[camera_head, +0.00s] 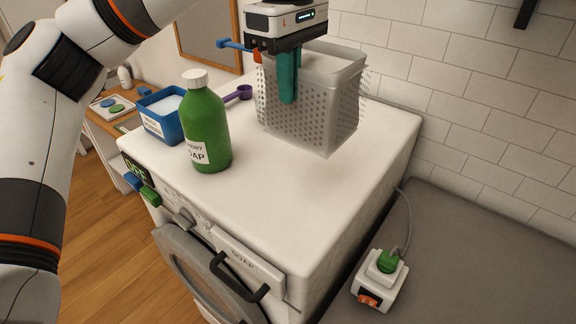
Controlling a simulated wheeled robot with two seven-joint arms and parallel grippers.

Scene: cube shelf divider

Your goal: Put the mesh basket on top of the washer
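The mesh basket (335,115) is a pale grey, perforated open box over the back right part of the white washer (250,205) top. It looks slightly tilted, and I cannot tell whether its base touches the top. My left gripper (288,95) points down at the basket's near left wall. Its teal fingers look closed on that wall, with one finger outside and the other mostly hidden. My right gripper is out of view.
A green soap bottle (207,130) stands on the washer left of the basket. A blue tub (160,115) and a purple scoop (240,93) are behind it. A tiled wall (480,100) bounds the back right. A white socket block (380,280) lies on the grey surface right.

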